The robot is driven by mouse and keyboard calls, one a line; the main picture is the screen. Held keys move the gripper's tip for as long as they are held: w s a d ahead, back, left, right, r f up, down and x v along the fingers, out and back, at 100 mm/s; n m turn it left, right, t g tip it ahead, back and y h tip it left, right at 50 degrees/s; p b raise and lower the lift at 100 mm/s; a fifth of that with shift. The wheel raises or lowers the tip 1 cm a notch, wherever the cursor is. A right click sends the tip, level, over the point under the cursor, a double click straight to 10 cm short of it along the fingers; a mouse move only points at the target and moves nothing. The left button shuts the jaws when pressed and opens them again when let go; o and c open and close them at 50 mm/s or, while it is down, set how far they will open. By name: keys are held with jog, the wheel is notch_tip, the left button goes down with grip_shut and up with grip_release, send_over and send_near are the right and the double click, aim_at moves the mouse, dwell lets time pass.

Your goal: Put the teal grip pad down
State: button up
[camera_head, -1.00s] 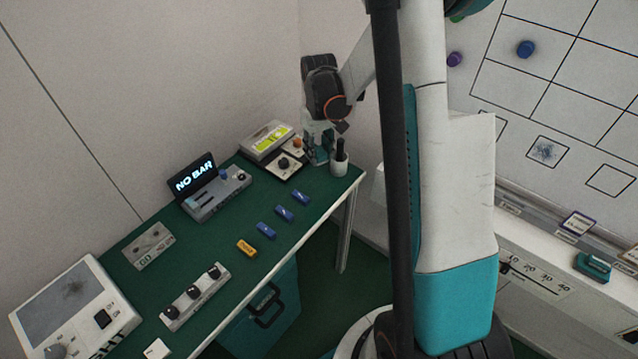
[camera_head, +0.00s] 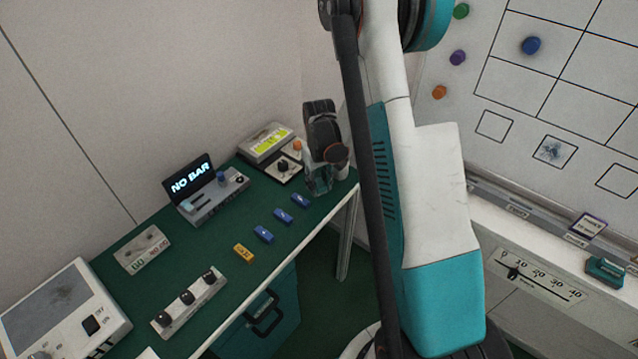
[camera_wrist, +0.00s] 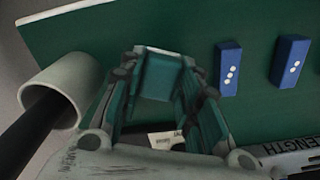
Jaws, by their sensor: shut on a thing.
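My gripper (camera_head: 318,184) is low over the right end of the green table, in front of the cup. In the wrist view its two fingers (camera_wrist: 160,85) are on either side of a teal block (camera_wrist: 159,76), which I take to be the teal grip pad. The gripper is shut on it. In the head view the pad is hidden or blends with the teal fingers. I cannot tell whether the pad touches the table (camera_wrist: 120,28).
A white cup (camera_wrist: 66,80) with a dark handle in it stands close left of the fingers in the wrist view. Blue blocks (camera_head: 283,215) and a yellow block (camera_head: 244,253) lie along the front edge. A black-knobbed box (camera_head: 283,167) is behind the gripper.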

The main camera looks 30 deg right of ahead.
aim_at(319, 183)
jog(key=o, duration=0.6)
jog(key=shift+f, duration=0.15)
jog(key=o, duration=0.4)
notch_tip(319, 183, up, 12)
jog(key=p, duration=0.4)
jog(key=shift+r, duration=0.25)
